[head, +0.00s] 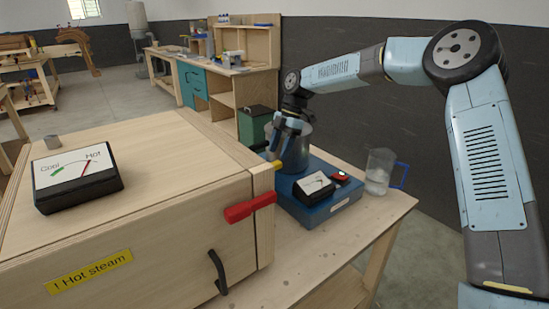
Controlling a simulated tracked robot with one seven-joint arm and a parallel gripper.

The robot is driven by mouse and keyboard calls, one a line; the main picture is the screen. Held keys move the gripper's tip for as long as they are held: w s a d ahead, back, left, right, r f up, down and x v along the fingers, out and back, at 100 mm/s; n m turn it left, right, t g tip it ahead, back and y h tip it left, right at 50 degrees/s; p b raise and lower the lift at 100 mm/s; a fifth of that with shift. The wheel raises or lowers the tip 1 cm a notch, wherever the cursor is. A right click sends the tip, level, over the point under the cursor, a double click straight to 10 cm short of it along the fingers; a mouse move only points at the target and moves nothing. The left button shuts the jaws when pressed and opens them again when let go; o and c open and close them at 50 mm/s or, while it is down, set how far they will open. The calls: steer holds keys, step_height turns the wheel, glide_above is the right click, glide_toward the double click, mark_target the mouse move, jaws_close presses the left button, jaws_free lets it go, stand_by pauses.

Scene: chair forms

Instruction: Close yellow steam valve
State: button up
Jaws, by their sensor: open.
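The yellow valve handle (273,166) shows as a small yellow bar at the right edge of the wooden steam box (150,220), above and behind the red handle (250,207). My gripper (281,146) is open and points down just above the yellow handle, in front of the grey metal pot (300,150). I cannot tell whether the fingers touch the handle. Part of the valve and the fingertips are hard to make out at this size.
The pot stands on a blue base (325,205) with a gauge (314,185). A water jug (379,172) stands right of it on the wooden table (385,210). A Cool/Hot gauge (77,175) lies on the box. The box front has a black door handle (217,272).

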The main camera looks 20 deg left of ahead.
steer(key=v, duration=0.9)
steer(key=shift+r, duration=0.15)
steer(key=shift+d, duration=0.1)
steer(key=s+d+r+m+t+h, duration=0.25)
steer(key=s+d+r+m, duration=0.25)
steer(key=s+d+m, duration=0.55)
steer(key=s+d+r+m+t+h, duration=0.1)
steer(key=s+d+r+m+t, duration=0.35)
steer(key=d, duration=0.85)
steer(key=s+d+f+m+t, duration=0.1)
steer(key=s+d+m, duration=0.5)
steer(key=s, duration=0.5)
steer(key=s+d+f+m+t, duration=0.1)
steer(key=s+d+f+m, duration=0.1)
steer(key=s+d+m, duration=0.5)
steer(key=s+d, duration=0.3)
steer(key=s, duration=0.1)
steer(key=shift+d+y, duration=0.25)
steer(key=shift+y, duration=0.1)
